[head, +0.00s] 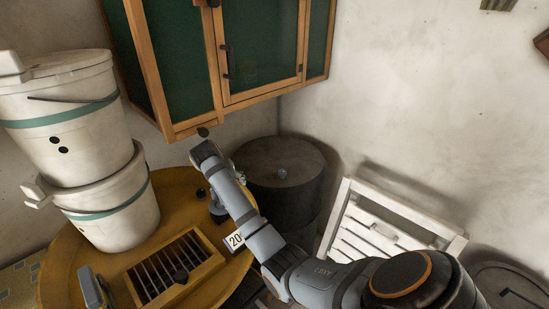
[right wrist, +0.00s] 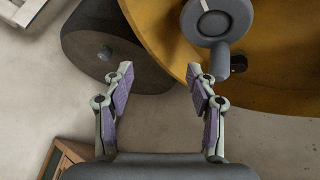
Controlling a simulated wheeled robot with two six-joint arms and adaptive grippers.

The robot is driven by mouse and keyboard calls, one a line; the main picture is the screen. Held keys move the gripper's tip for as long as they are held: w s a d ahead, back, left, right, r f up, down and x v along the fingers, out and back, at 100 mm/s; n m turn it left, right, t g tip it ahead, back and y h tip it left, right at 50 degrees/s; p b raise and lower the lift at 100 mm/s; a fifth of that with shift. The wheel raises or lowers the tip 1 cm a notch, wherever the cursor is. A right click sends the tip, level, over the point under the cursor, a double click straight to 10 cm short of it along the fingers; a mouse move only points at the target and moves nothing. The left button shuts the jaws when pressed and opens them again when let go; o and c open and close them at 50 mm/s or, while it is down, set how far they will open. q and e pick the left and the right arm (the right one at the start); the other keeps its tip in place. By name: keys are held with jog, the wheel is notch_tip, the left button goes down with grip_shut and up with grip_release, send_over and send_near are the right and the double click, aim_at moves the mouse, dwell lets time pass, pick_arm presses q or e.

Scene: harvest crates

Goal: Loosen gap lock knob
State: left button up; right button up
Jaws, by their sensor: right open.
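In the right wrist view, a grey round dial with a white mark (right wrist: 212,22) shows at the top, with a short stem below it. A small dark knob (right wrist: 238,63) sits at the rim of the yellow round top, beside the stem; it also appears in the head view (head: 200,193). I cannot tell for certain which part is the gap lock knob. My right gripper (right wrist: 160,75) is open and empty, its right finger near the stem. In the head view my right arm hides part of the dial, and its fingers are not clear.
The yellow round top (head: 190,183) carries stacked white buckets (head: 75,110) and a slatted wooden box (head: 160,262). A dark barrel (head: 282,180) stands beside it. A green cabinet (head: 255,50) hangs above. A white slatted crate (head: 347,200) leans at the right.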

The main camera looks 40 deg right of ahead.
jog(key=s+d+r+m+h, duration=0.1)
jog(key=s+d+r, duration=0.1)
jog(key=d, duration=0.6)
jog(key=s+d+r+g+h, duration=0.1)
jog(key=s+d+r+h, duration=0.1)
jog(key=d, duration=0.5)
jog(key=shift+d+r+m, duration=0.4)
jog(key=shift+r, duration=0.3)
jog(key=shift+s, duration=0.1)
